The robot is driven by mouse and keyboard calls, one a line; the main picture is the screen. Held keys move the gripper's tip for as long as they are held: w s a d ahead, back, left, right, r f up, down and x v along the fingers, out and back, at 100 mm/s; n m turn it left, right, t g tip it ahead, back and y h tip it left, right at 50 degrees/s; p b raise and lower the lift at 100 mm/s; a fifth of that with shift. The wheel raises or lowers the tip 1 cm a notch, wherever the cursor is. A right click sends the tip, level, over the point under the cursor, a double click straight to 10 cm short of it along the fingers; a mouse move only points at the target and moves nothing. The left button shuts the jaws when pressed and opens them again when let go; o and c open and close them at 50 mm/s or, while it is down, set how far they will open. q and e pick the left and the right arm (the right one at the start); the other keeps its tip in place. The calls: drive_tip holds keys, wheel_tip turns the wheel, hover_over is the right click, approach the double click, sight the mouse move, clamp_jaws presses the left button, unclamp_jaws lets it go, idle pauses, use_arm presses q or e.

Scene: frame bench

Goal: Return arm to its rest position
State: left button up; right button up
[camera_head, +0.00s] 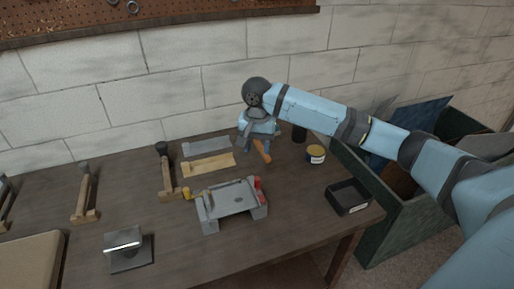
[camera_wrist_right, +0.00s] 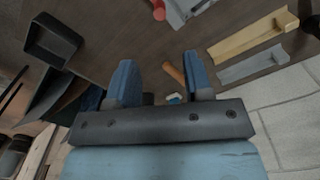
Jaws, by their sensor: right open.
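My right arm (camera_head: 325,112) reaches in from the right across the back of the bench. Its gripper (camera_head: 259,130) hangs above the back of the bench, near the wall. In the right wrist view the two blue fingers of the gripper (camera_wrist_right: 161,72) stand wide apart with nothing held. An orange-brown handle (camera_head: 263,155) shows just below the gripper; in the wrist view the handle (camera_wrist_right: 174,74) appears beyond the gap between the fingers. What the handle belongs to is mostly hidden. My left gripper is not in view.
A grey fixture (camera_head: 233,204) with a red part stands mid-bench. Wooden and grey strips (camera_head: 208,164) lie behind it. A yellow tin (camera_head: 315,154) and black tray (camera_head: 348,196) are at right. A green bin (camera_head: 392,214) stands beside the bench. The wall (camera_head: 180,88) is close behind.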

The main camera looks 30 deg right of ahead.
drive_tip(key=s+a+f+n+t+y, duration=0.2)
drive_tip(key=s+a+f+n, duration=0.6)
drive_tip(key=s+a+f, duration=0.55)
drive_tip(key=s+d+n+t+h, duration=0.2)
drive_tip(key=s+d, duration=0.1)
drive_tip(key=s, duration=1.7)
drive_tip(key=w+a+f+t+y, duration=0.1)
drive_tip(key=w+a+f+t, duration=0.2)
drive_tip(key=f, duration=0.3)
drive_tip(key=w+a+f+n+t+y, duration=0.1)
drive_tip(key=w+a+f+t+y, duration=0.1)
drive_tip(key=f, duration=0.5)
drive_tip(key=shift+w+a+f+n+t, duration=0.15)
drive_tip(key=shift+w+a+n+t, duration=0.15)
drive_tip(key=shift+w+a+t, duration=0.5)
drive_tip(key=shift+s+d, duration=0.15)
drive_tip(key=shift+d, duration=0.05)
